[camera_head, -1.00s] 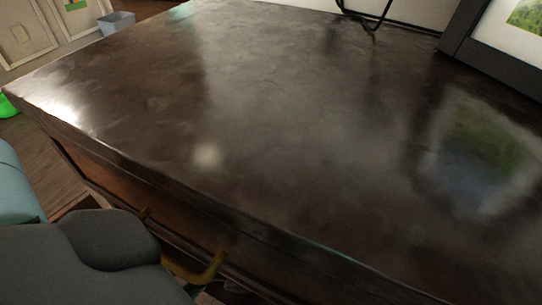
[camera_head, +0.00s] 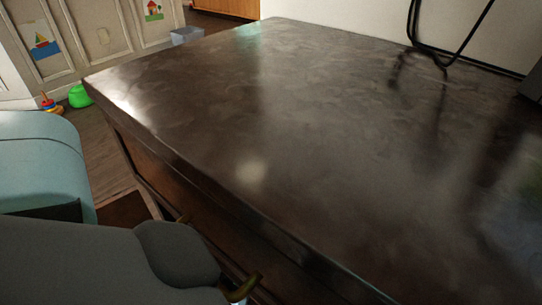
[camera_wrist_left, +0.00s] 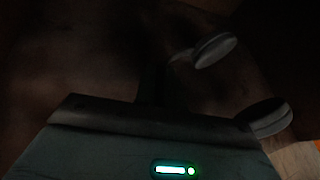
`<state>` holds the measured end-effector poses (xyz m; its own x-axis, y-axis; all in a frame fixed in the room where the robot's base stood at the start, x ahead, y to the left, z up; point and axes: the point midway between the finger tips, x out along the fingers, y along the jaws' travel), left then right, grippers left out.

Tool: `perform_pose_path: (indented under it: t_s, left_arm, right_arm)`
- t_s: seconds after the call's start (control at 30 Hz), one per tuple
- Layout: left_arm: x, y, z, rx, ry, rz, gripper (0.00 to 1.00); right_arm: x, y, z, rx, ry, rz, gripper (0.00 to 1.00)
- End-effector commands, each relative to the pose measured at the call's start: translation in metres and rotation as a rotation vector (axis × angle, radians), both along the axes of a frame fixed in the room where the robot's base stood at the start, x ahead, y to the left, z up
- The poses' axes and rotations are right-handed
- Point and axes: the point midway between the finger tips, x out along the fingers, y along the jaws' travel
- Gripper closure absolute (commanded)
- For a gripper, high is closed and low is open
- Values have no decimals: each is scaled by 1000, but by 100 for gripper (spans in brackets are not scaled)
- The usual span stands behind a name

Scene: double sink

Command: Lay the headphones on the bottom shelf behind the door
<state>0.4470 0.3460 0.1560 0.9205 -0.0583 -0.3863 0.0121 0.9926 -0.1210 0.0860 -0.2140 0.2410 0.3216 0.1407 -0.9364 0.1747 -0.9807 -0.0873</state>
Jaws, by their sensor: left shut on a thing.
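The headphones show in the dark left wrist view as two pale grey ear cups, an upper one (camera_wrist_left: 215,50) and a lower right one (camera_wrist_left: 265,117). Their band is lost in shadow. My left gripper (camera_wrist_left: 153,82) is shut on the headphones, though the contact is too dark to make out. In the head view, my left arm reaches down at the lower left beside the dark cabinet front, and its gripper is hidden there. The bottom shelf cannot be made out. A brass handle (camera_head: 243,288) shows at the cabinet front. My right gripper is not in view.
The dark glossy cabinet top (camera_head: 300,130) is mostly clear, with a black cable (camera_head: 413,25) at the back. A brown wooden panel or drawer (camera_head: 128,212) juts out at the left. A green toy (camera_head: 80,96) and a grey bin (camera_head: 187,36) stand beyond.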

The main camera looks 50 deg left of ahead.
Motion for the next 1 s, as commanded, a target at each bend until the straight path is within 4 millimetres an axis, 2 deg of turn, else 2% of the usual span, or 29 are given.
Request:
perform_pose_path:
  t_s: [0.17,0.43,0.5,0.6,0.93,0.97,1.0]
  left_arm:
    - [4,0,1,-2,-3,-1,100]
    - [49,-3,1,0,-5,-2,100]
    - [46,-3,-10,-2,2,1,100]
    - [45,-3,-14,-1,0,0,100]
    - [45,-3,-15,-1,-2,0,100]
    - [45,-3,-15,0,0,0,85]
    - [45,-3,-15,0,0,0,80]
  right_arm:
    - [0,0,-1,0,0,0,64]
    - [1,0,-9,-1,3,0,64]
    - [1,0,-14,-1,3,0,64]
    - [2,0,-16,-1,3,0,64]
    - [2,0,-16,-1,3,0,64]
    - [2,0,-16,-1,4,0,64]
    - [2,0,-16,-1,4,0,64]
